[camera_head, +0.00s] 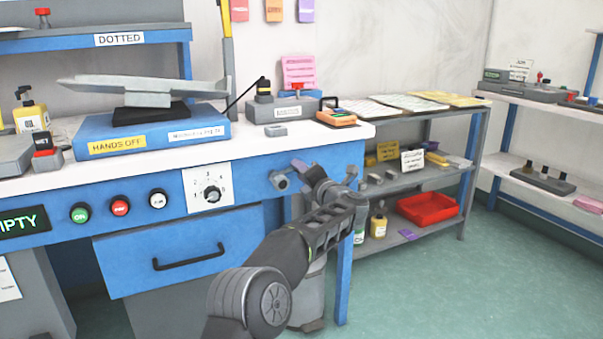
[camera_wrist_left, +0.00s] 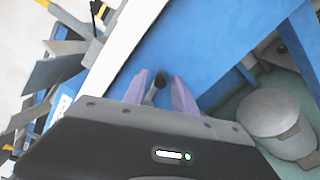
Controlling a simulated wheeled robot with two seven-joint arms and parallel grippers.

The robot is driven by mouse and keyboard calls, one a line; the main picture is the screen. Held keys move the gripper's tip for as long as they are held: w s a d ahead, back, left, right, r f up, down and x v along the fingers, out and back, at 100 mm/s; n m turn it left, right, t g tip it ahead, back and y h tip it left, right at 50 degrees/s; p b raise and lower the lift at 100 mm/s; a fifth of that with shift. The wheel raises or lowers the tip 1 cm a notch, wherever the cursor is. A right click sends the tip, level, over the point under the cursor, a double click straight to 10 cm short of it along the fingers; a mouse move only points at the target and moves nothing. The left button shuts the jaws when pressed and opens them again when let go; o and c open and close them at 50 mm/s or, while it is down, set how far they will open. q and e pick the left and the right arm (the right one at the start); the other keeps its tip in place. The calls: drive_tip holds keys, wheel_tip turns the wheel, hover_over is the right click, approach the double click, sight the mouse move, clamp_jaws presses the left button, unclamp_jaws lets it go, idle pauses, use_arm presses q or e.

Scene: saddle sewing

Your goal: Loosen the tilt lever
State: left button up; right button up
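A small grey lever fitting (camera_head: 281,180) sticks out from the blue front of the bench, right of the numbered dial. In the left wrist view a lever with a dark rounded knob (camera_wrist_left: 160,80) stands against the blue panel. My left gripper (camera_head: 306,171) is at the bench front, just right of the grey fitting. In the left wrist view its two purplish fingers (camera_wrist_left: 160,92) are apart, one on each side of the knob, with gaps visible. I cannot tell whether either finger touches the lever. My right gripper is not in view.
The bench front (camera_head: 255,163) carries a dial (camera_head: 210,188), several buttons and a drawer handle (camera_head: 190,258). A grey bin (camera_wrist_left: 278,122) stands below the lever. A shelf with a red tray (camera_head: 428,208) is to the right. The floor at the right is clear.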

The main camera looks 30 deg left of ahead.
use_arm(q)
drive_tip(key=shift+o, duration=0.4)
drive_tip(key=v, duration=0.7)
drive_tip(key=shift+s+d+p, duration=0.2)
drive_tip(key=shift+d+p, duration=0.15)
drive_tip(key=shift+p, duration=0.1)
